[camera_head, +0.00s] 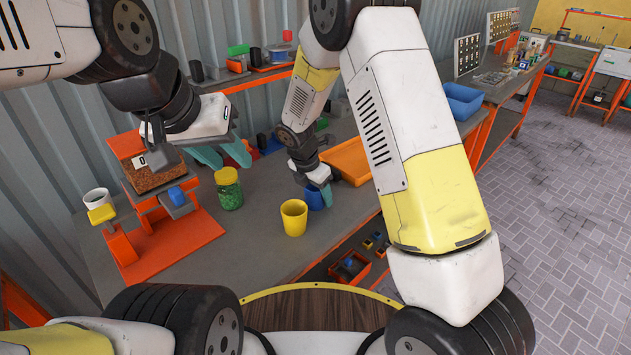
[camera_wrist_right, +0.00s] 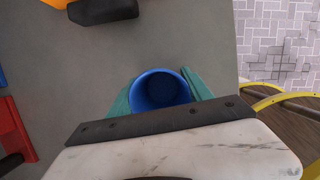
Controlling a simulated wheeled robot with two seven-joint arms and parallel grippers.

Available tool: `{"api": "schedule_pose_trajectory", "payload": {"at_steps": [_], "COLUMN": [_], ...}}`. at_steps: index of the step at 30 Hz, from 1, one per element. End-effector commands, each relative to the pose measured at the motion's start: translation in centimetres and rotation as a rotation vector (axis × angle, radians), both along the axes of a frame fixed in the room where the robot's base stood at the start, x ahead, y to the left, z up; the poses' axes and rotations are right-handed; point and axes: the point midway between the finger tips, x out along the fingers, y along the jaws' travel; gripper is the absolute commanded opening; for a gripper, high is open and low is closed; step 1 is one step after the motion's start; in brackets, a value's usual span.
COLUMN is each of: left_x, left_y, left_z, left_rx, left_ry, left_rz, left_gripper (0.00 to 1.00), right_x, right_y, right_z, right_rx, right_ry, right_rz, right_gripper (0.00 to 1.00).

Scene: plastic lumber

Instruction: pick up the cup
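A blue cup (camera_head: 314,198) stands on the grey workbench in the head view, partly hidden by my right gripper (camera_head: 325,187). In the right wrist view the blue cup (camera_wrist_right: 160,92) shows its open mouth between the two teal fingers of my right gripper (camera_wrist_right: 160,88). The fingers lie close along both sides of the cup; whether they press on it cannot be told. A yellow cup (camera_head: 294,217) stands just left of the blue one. A white cup (camera_head: 97,199) is at the far left. My left gripper (camera_head: 222,155) is open and empty above the bench, behind the green jar.
A green jar (camera_head: 229,190) stands left of the yellow cup. An orange stand (camera_head: 184,235) is on the left of the workbench (camera_head: 250,245). An orange tray (camera_head: 346,158) lies behind my right gripper. The bench front left of the yellow cup is clear.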

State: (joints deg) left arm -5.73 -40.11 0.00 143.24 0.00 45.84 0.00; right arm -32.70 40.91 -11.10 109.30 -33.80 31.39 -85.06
Motion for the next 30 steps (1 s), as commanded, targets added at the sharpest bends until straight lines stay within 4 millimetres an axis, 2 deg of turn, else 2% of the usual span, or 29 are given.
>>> {"api": "schedule_pose_trajectory", "payload": {"at_steps": [1, 3, 11, 14, 24, 30], "left_x": [0.0, 0.0, 0.0, 0.0, 0.0, 0.0], "left_y": [0.0, 0.0, 0.0, 0.0, 0.0, 0.0], "left_z": [0.0, 0.0, 0.0, 0.0, 0.0, 0.0], "left_rx": [0.000, 0.000, 0.000, 0.000, 0.000, 0.000], "left_ry": [0.000, 0.000, 0.000, 0.000, 0.000, 0.000], "left_rz": [0.000, 0.000, 0.000, 0.000, 0.000, 0.000], "left_gripper": [0.36, 0.36, 0.36, 0.36, 0.36, 0.36], "right_x": [0.0, 0.0, 0.1, 0.1, 0.0, 0.0], "right_y": [0.0, 0.0, 0.0, 0.0, 0.0, 0.0], "right_z": [0.0, 0.0, 0.4, 1.6, 8.2, 9.9], "right_rx": [0.000, 0.000, 0.002, 0.003, 0.002, 0.001], "right_ry": [0.000, 0.000, -0.001, -0.003, -0.001, 0.001], "right_rz": [0.000, 0.000, 0.000, -0.002, 0.000, -0.001], "right_gripper": [0.29, 0.19, 0.19, 0.19, 0.19, 0.19]}}
